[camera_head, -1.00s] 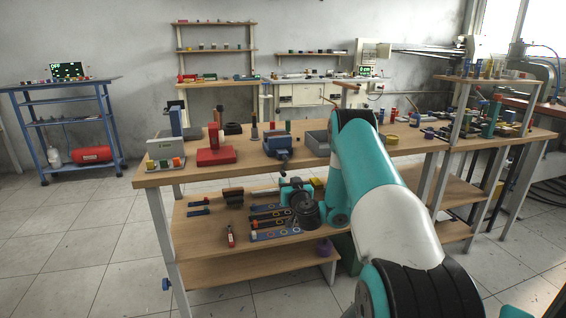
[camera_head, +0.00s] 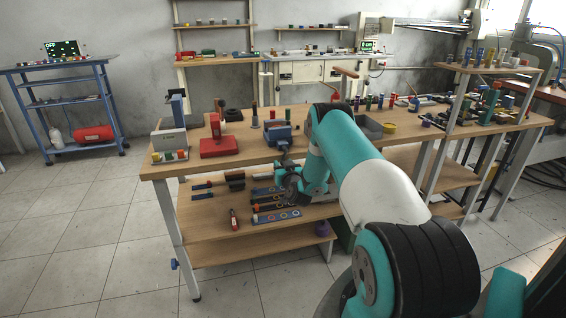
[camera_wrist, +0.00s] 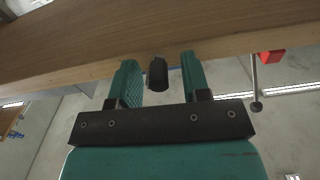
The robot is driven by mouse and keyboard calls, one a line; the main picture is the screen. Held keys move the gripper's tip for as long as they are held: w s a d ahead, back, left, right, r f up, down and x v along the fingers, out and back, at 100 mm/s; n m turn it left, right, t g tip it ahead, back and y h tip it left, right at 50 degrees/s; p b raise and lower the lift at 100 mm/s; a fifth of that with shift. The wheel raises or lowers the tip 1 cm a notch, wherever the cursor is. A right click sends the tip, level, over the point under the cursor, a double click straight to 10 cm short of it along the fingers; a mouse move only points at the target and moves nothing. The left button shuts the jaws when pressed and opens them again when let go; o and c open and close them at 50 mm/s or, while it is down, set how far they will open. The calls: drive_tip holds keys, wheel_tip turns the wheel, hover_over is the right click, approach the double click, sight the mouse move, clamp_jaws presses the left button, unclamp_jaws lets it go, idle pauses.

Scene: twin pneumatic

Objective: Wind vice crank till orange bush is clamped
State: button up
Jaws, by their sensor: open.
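The blue vice (camera_head: 278,131) stands at the front edge of the upper wooden bench top. I cannot make out its crank clearly in the head view, nor an orange bush in its jaws. My gripper (camera_head: 286,165) is just below and in front of the vice, partly hidden by my arm. In the wrist view my gripper (camera_wrist: 160,75) is open, its two teal fingers apart. A black knob (camera_wrist: 157,73), seemingly the crank's handle, shows in the gap between the fingers. Whether either finger touches it, I cannot tell.
A red stand (camera_head: 218,146) is left of the vice, with a grey box (camera_head: 168,143) beyond it. The bench edge (camera_wrist: 230,42) runs close to the fingers. A thin metal rod with a dark ball (camera_wrist: 256,104) shows right.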

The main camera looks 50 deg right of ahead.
drive_tip(key=shift+w+d, duration=0.3)
drive_tip(key=shift+w, duration=0.05)
clamp_jaws()
drive_tip(key=shift+w+a+r, duration=0.1)
